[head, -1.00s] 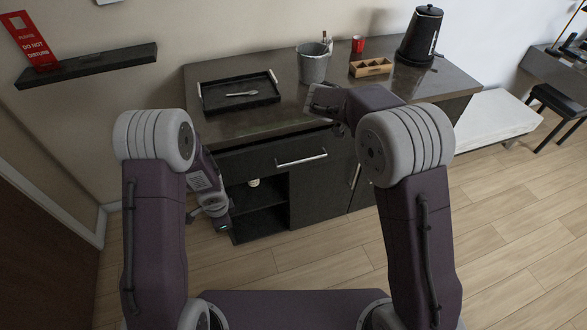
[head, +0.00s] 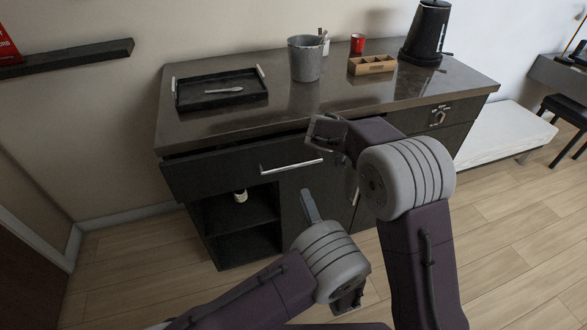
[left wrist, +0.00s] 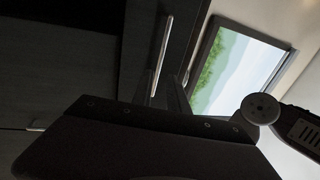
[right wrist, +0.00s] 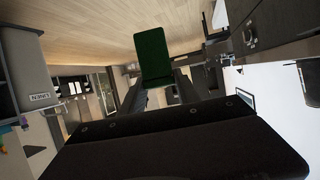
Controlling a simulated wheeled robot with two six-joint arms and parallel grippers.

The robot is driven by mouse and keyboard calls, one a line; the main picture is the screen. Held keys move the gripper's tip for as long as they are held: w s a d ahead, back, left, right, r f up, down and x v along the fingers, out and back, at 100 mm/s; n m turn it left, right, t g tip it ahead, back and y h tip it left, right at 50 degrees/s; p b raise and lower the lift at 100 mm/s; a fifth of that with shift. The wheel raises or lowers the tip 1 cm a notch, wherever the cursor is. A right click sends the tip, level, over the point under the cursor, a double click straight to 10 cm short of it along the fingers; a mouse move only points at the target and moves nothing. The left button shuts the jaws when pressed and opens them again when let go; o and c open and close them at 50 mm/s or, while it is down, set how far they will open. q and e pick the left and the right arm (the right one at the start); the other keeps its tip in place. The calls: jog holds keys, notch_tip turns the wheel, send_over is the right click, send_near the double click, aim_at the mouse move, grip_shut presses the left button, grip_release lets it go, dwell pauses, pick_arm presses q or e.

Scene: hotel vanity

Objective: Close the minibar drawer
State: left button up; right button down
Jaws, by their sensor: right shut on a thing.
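The minibar drawer (head: 225,170) is the dark top-left front under the counter. It stands out a little, with a dark gap above it. Its silver bar handle (head: 290,166) also shows in the left wrist view (left wrist: 160,55). My left gripper (head: 310,205) is below the handle and apart from it. In the left wrist view its fingers look parted, with nothing seen between them. My right gripper (head: 326,132) is at the counter's front edge, right of the drawer handle.
On the counter (head: 300,115) are a black tray (head: 180,105), a grey bucket (head: 305,62), a wooden box (head: 371,65), a red cup (head: 357,43) and a black kettle (head: 425,35). An open shelf (head: 240,222) lies below the drawer. Floor in front is clear.

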aim_at(292, 167)
pick_arm(q)
jog(key=x, duration=1.2)
jog(key=shift+b, duration=0.4)
grip_shut()
jog(key=shift+a+f, duration=0.1)
dwell(0.5)
